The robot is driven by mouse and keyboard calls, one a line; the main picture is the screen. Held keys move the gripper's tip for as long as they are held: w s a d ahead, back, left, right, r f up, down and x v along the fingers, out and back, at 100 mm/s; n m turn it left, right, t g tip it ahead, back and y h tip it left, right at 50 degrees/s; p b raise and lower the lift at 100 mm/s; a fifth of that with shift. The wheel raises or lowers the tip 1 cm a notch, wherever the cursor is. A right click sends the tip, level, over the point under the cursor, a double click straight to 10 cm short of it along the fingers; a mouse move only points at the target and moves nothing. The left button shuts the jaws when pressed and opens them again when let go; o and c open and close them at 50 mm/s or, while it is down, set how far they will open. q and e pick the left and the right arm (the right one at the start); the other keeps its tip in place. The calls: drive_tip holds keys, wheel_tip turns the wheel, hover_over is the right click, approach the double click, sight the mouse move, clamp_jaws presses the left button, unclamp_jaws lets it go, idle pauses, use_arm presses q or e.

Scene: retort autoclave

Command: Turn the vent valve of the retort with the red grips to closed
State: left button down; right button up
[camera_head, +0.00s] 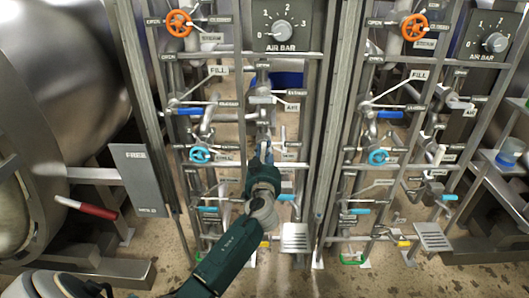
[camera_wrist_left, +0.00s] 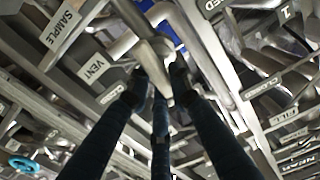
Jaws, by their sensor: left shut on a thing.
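My left gripper (camera_head: 264,146) reaches up from below into the left valve panel in the head view. In the left wrist view, its dark fingers (camera_wrist_left: 158,88) are closed around the end of a bare metal lever (camera_wrist_left: 152,50). A "VENT" label (camera_wrist_left: 93,68) and a "CLOSED" label (camera_wrist_left: 113,93) sit just left of this lever. In the head view the gripper and arm largely hide the lever. A red grip (camera_head: 98,210) shows on a handle at the retort (camera_head: 25,130) on the left. My right gripper is in neither view.
The left panel has an orange handwheel (camera_head: 179,23), a blue handwheel (camera_head: 200,155) and an "AIR BAR" dial (camera_head: 281,30). A similar panel with its own orange handwheel (camera_head: 414,27) stands to the right. Pipes and small levers crowd closely around the gripper.

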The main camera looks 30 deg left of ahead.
use_arm(q)
drive_tip(key=shift+f+m, duration=0.1)
drive_tip(key=shift+m, duration=0.3)
drive_tip(key=shift+w+d+f+m+p, duration=0.15)
drive_tip(key=shift+f+m, duration=0.1)
drive_tip(key=shift+m, duration=2.4)
drive_tip(key=shift+s+f+m+p, duration=0.15)
drive_tip(key=shift+f+m, duration=0.1)
drive_tip(key=shift+m, duration=2.45)
drive_tip(key=shift+w+d+f+m+p, duration=0.15)
drive_tip(key=shift+f+m, duration=0.1)
drive_tip(key=shift+m, duration=2.4)
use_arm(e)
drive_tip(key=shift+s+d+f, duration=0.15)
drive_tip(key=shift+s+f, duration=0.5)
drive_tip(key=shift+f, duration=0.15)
